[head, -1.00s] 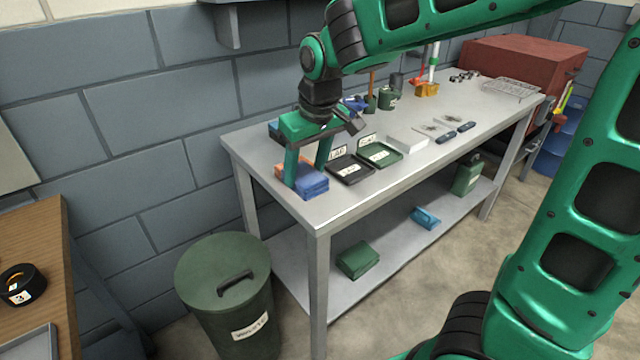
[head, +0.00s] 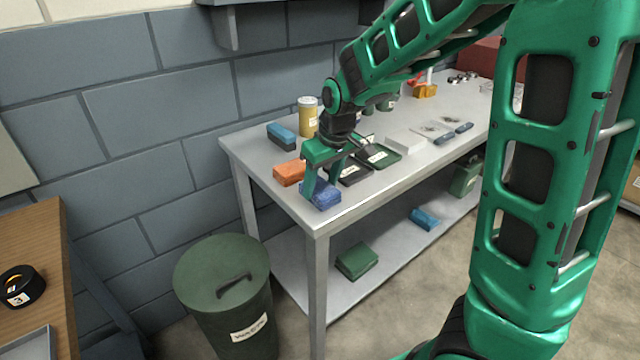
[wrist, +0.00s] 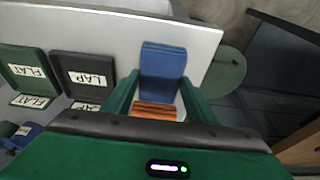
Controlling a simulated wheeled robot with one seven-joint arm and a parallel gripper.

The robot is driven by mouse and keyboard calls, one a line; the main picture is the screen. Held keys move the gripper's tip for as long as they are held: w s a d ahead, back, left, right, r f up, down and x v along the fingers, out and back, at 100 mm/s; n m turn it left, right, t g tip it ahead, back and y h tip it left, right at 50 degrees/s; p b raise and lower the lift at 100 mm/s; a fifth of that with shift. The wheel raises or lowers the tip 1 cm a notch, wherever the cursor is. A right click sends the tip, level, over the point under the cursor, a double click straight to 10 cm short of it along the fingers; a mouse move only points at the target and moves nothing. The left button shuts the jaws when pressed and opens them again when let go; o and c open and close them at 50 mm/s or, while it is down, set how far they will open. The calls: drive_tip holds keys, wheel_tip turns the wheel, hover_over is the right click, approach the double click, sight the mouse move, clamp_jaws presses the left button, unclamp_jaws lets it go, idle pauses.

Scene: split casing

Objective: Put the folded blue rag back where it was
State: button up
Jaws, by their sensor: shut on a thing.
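The folded blue rag (head: 322,198) is at the near left end of the grey workbench (head: 350,207), close to its front edge. My gripper (head: 319,184) points down with its fingers on either side of the rag, shut on it. In the wrist view, the blue rag (wrist: 163,72) shows between the two green fingers of my gripper (wrist: 162,98). I cannot tell whether the rag touches the bench top or hangs just above it.
An orange folded cloth (head: 289,173) lies just behind the rag. A blue and dark block (head: 282,136) and a yellow canister (head: 308,117) stand farther back. Black (head: 355,171) and green (head: 378,156) labelled trays lie to the right. A green bin (head: 222,290) stands below.

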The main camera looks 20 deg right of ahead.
drive_tip(key=o, duration=0.9)
drive_tip(key=shift+f, duration=0.15)
drive_tip(key=v, duration=1.2)
drive_tip(key=s+d+f+m+g, duration=0.1)
drive_tip(key=s+d+f+m, duration=0.1)
drive_tip(key=s+d, duration=0.3)
drive_tip(key=s+d+f+m+g, duration=0.1)
drive_tip(key=s+d+m, duration=0.3)
drive_tip(key=s, duration=0.9)
drive_tip(key=s+d+f+m, duration=0.4)
drive_tip(key=s+d, duration=0.3)
drive_tip(key=s, duration=0.3)
drive_tip(key=shift+d+g+h, duration=0.15)
drive_tip(key=shift+g+h, duration=0.25)
